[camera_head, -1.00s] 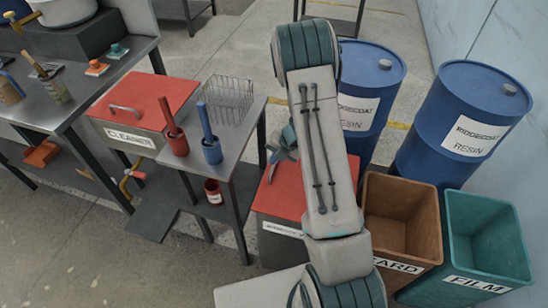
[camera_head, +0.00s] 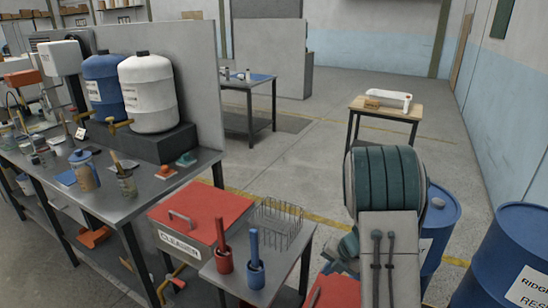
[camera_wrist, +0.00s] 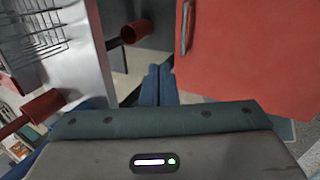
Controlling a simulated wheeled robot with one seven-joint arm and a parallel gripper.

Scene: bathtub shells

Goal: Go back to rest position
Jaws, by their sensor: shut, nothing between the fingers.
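My arm (camera_head: 392,235) rises at the lower right of the head view, its upper joint beside the blue drums. My gripper shows in the wrist view (camera_wrist: 160,72), its two blue fingers together with nothing between them. In the head view only a small blue-grey part of the hand shows at the arm's left; the fingertips cannot be made out there. The fingers point past a red lid with a handle (camera_wrist: 245,60), which lies to their right in the wrist view.
A steel side table (camera_head: 290,262) holds a wire basket (camera_head: 276,222), a red holder (camera_head: 223,260) and a blue holder (camera_head: 255,275). A red-lidded cleaner bin (camera_head: 200,215) stands beside it. Blue drums (camera_head: 515,260) stand close at right. Floor beyond is open.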

